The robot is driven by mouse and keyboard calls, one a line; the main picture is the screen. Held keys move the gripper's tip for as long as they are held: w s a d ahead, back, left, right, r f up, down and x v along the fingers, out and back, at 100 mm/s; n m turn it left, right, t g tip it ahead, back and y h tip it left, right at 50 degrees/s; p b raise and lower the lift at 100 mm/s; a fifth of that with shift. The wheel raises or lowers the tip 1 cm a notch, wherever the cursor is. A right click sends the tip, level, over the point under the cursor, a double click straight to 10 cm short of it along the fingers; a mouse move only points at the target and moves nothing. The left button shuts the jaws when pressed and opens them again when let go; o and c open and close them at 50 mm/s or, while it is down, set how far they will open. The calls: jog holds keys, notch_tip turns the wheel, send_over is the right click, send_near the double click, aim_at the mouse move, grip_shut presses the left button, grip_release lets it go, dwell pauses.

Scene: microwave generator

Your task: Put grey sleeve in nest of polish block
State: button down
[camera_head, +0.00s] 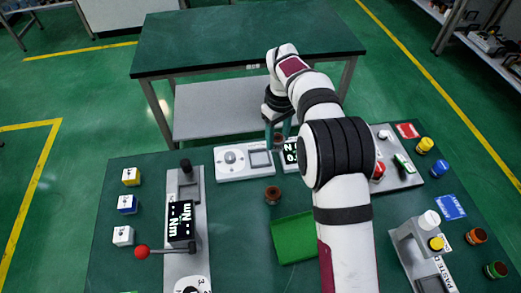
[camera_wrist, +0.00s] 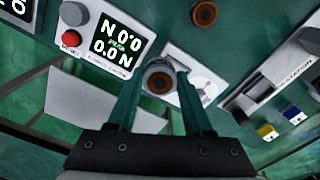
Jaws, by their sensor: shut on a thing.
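My gripper (camera_wrist: 161,78) has its two teal fingers closed on a round thing (camera_wrist: 160,82) with a grey rim and a brown centre, which looks like the grey sleeve. In the head view my gripper (camera_head: 278,136) hangs over the back edge of the near bench, between a white block and a display box. The white block (camera_head: 222,171) has a round boss and a square recess. It may be the polish block, but no label on it is readable. It also shows in the wrist view (camera_wrist: 206,82), partly behind the right finger.
A display box (camera_wrist: 100,45) reading 0.0 N stands beside my gripper. A lever press (camera_head: 183,222) stands left, with several small cubes (camera_head: 127,204) beyond. Several coloured jars (camera_head: 440,168) stand right.

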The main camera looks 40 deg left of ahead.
jog(key=a+f, duration=0.1)
jog(key=a, duration=0.1)
jog(key=s+a+f, duration=0.1)
jog(key=a+f, duration=0.1)
jog(key=shift+s+a+f, duration=0.15)
jog(key=shift+a, duration=0.2)
notch_tip(320, 180, down, 3)
jog(key=shift+f, duration=0.35)
jog(key=shift+f, duration=0.1)
jog(key=shift+f, duration=0.5)
jog(key=shift+c, duration=1.5)
grip_release()
